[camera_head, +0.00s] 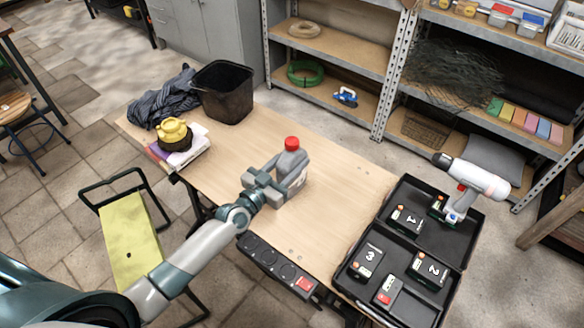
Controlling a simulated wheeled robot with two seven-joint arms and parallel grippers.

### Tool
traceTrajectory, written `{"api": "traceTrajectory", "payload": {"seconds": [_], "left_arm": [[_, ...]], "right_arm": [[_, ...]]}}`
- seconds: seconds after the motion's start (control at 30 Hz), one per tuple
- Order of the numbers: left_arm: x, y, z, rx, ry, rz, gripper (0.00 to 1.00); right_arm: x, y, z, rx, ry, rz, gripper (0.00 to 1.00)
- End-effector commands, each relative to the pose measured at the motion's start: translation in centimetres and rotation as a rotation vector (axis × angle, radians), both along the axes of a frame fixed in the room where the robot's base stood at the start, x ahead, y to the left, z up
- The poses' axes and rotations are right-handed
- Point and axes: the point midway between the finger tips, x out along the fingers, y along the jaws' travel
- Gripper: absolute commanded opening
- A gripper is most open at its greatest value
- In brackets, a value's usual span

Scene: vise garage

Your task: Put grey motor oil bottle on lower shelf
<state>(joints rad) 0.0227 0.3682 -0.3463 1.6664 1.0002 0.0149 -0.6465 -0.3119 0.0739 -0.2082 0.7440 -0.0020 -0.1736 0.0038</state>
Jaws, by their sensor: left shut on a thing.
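The grey motor oil bottle (293,164) with a red cap stands about upright at the middle of the wooden table. My left gripper (272,182) reaches in from the lower left and is shut on the bottle's side. I cannot tell whether the bottle's base touches the table top. The lower shelf (325,95) of the metal rack behind the table holds a green hose coil and a small blue item. My right gripper is not in view.
An open black case (412,255) with batteries and a drill (470,183) fills the right end. The table (340,190) between is clear.

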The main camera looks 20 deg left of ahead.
Motion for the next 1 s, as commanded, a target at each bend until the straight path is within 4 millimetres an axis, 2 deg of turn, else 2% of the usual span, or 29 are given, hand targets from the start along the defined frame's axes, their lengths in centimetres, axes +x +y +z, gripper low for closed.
{"api": "traceTrajectory", "payload": {"seconds": [0.27,0.57,0.8,1.0], "left_arm": [[0.1,-0.1,0.9,-0.003,-0.004,0.0,0.0],[0.1,-0.1,4.5,-0.004,-0.008,0.002,0.0],[-1.7,-3.2,6.4,-0.007,-0.005,0.0,0.0],[-3.4,-5.9,8.4,-0.006,-0.006,0.002,0.0]], "right_arm": [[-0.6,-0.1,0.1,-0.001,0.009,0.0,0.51],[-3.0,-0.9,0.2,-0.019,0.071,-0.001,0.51],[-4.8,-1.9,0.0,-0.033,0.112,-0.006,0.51],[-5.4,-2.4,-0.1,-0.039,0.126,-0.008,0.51]]}}
